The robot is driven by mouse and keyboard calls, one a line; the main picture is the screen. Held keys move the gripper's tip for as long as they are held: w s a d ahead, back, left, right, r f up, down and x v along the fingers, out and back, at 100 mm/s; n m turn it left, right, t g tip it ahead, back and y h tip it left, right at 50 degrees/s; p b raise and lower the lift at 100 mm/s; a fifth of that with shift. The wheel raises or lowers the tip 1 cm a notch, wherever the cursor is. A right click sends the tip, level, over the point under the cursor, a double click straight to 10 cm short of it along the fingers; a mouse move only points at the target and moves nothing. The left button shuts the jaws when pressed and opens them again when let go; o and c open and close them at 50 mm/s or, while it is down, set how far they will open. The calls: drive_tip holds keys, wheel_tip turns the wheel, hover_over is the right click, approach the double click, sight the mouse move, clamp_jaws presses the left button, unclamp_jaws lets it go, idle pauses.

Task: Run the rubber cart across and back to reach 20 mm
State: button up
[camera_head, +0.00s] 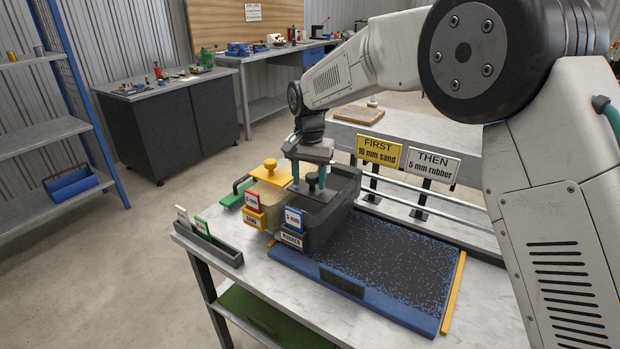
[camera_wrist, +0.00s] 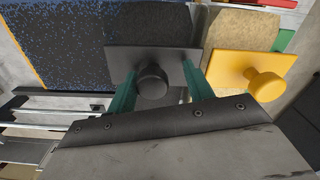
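The rubber cart (camera_head: 335,222) is a dark grey hopper with a black knob on its plate, a RUBBER label and a blue "5 mm" card. It stands at the left end of the blue-and-black speckled bed (camera_head: 385,262). My gripper (camera_head: 309,180) is over it, its teal fingers on either side of the black knob (camera_wrist: 152,82). In the wrist view gaps show between knob and fingers, so it looks open. The sand cart (camera_head: 268,200), with yellow top and knob, a SAND label and a red "5 mm" card, stands just left of the rubber cart.
Signs behind the bed read "FIRST 10 mm sand" (camera_head: 379,152) and "THEN 5 mm rubber" (camera_head: 433,164). A grey tray (camera_head: 210,243) with white and green cards lies at the front left. A yellow strip (camera_head: 453,293) edges the bed's right end. The bed's top right of the cart is clear.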

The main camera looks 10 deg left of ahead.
drive_tip(key=shift+d, duration=0.15)
drive_tip(key=shift+r, duration=0.3)
wheel_tip(320, 180, up, 7)
drive_tip(key=shift+r, duration=0.1)
drive_tip(key=shift+s+d, duration=0.1)
drive_tip(key=shift+d, duration=0.15)
drive_tip(key=shift+f, duration=4)
clamp_jaws()
